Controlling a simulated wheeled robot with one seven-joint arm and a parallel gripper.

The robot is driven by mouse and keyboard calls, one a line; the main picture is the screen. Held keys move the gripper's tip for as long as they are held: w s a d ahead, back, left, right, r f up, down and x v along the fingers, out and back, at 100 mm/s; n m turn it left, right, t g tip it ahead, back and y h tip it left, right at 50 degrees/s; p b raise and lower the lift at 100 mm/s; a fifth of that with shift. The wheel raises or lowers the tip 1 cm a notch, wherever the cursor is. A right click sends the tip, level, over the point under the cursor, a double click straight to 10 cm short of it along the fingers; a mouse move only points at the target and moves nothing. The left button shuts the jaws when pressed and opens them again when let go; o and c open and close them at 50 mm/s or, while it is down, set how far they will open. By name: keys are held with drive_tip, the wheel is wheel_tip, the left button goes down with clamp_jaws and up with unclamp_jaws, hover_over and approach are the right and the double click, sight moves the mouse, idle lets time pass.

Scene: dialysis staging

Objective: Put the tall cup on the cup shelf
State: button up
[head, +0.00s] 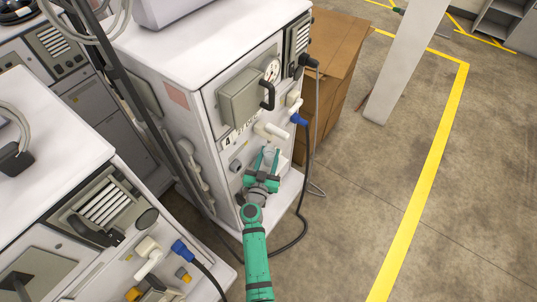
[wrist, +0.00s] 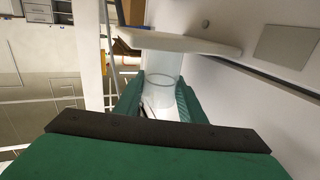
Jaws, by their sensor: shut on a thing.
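A clear, pale tall cup (wrist: 163,82) is held between the green fingers of my gripper (wrist: 160,100) in the wrist view. In the head view my gripper (head: 268,160) is in front of the white machine's front panel, and a small pale part of the cup (head: 270,154) shows between the fingers. A white ledge (wrist: 185,42) lies just beyond the cup's far end in the wrist view; I cannot tell whether they touch. In the head view a white ledge (head: 288,195) juts from the machine's lower front. I cannot tell for certain which ledge is the cup shelf.
The white machine (head: 165,45) has a black handle (head: 267,95), a gauge and a blue connector (head: 298,119) with dark hoses close to my gripper. A second machine (head: 45,190) stands at left.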

drive_tip(key=o, duration=1)
drive_tip(key=shift+r, duration=0.1)
drive_tip(key=shift+s+r+n+g+y, duration=0.6)
drive_tip(key=shift+s+r, duration=1.25)
drive_tip(key=shift+s, duration=6.15)
drive_tip(key=shift+s+r+n+g+y, duration=0.25)
drive_tip(key=shift+s+r+y, duration=1.15)
drive_tip(key=shift+s, duration=6.55)
drive_tip(key=shift+s+r+n+g+y, duration=0.4)
drive_tip(key=shift+s+r, duration=1.95)
drive_tip(key=shift+s, duration=5.65)
drive_tip(key=shift+t, duration=0.25)
